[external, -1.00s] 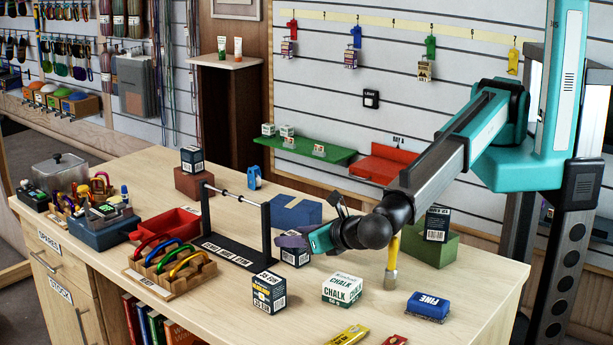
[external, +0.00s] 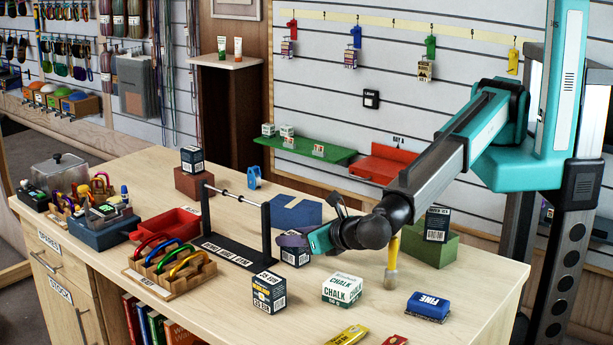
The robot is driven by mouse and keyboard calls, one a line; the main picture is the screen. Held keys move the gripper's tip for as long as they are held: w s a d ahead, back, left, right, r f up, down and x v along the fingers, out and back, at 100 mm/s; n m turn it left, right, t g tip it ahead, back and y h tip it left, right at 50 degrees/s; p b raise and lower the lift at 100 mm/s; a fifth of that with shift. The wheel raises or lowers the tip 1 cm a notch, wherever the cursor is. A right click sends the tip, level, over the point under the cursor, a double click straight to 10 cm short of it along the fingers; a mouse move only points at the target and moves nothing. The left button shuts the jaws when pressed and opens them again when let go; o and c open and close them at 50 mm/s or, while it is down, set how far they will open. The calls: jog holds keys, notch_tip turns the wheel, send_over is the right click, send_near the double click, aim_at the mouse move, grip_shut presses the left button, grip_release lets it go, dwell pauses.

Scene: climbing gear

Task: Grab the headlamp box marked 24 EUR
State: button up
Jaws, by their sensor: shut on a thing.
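My gripper (external: 296,242) is at the middle of the bench, just right of the black rod stand. It is shut on a dark headlamp box (external: 296,260), which is still at bench level. The fingers cover the box's upper part, and its price cannot be read. Another dark headlamp box (external: 268,293), marked 35 EUR, stands nearer the camera. A third dark box (external: 192,160) sits on a reddish-brown block at the back left. A fourth dark box (external: 437,225) stands on a green block at the right, partly behind my arm; the prices on these two are not legible.
The black rod stand (external: 265,235) is close to the gripper's left. A white chalk box (external: 342,289), a yellow-handled tool (external: 391,268) and a blue brush (external: 428,306) stand at the right. A blue block (external: 294,210) lies behind. A carabiner rack (external: 170,272) is at the left.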

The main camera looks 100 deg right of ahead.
jog(key=shift+r, duration=0.1)
notch_tip(320, 180, up, 18)
jog(key=b, duration=0.6)
dwell(0.4)
